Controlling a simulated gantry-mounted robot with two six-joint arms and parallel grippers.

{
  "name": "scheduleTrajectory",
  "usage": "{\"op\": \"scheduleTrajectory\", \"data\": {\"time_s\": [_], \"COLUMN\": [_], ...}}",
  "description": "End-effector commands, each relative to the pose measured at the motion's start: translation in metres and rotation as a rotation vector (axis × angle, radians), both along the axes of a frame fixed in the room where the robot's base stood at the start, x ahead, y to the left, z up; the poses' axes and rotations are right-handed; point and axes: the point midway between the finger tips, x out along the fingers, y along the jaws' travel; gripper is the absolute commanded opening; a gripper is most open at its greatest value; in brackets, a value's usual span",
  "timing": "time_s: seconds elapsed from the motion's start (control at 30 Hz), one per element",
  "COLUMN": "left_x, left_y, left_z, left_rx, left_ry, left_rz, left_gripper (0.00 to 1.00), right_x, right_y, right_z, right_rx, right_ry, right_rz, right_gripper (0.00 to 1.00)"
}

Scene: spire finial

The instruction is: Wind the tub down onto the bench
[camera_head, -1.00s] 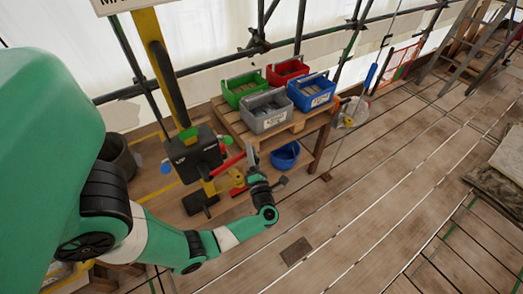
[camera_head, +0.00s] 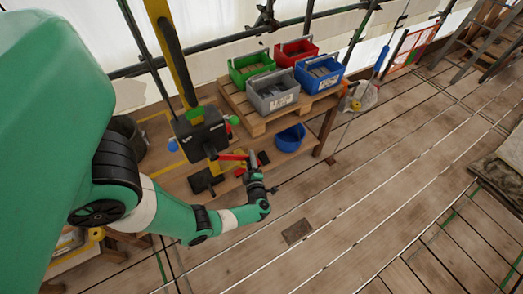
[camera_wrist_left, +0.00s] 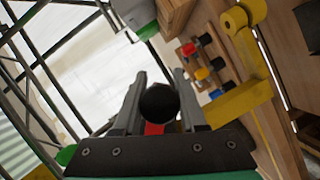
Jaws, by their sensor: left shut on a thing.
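A red crank arm (camera_head: 234,157) sticks out to the right of the dark winch box (camera_head: 200,130), low on the yellow hoist post (camera_head: 162,40). My left gripper (camera_head: 252,164) is at its outer end. In the left wrist view, the fingers are shut on the round black crank grip (camera_wrist_left: 158,102), with red just below it. A round blue tub (camera_head: 290,138) shows beside the bench, right of the crank; I cannot tell whether it hangs or rests. My right gripper is out of view.
Green (camera_head: 251,66), red (camera_head: 296,52), grey (camera_head: 272,92) and blue (camera_head: 320,74) bins stand on a wooden pallet (camera_head: 258,125). A dark bucket (camera_head: 130,135) stands left of the post. The plank floor at right is largely clear.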

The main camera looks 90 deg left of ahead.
Motion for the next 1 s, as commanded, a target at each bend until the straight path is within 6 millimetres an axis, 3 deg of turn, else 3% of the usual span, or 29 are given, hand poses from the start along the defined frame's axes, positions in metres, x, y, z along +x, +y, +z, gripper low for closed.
{"op": "scheduleTrajectory", "data": {"time_s": [0.5,1.0], "left_x": [-0.062,-0.133], "left_y": [-0.031,-0.066], "left_z": [-0.046,-0.055], "left_rx": [-0.223,-0.431], "left_ry": [0.443,0.863], "left_rz": [0.001,0.001], "left_gripper": [0.0,0.0], "right_x": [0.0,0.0], "right_y": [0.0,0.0], "right_z": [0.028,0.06], "right_rx": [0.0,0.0], "right_ry": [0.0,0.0], "right_rz": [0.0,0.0], "right_gripper": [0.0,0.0]}}
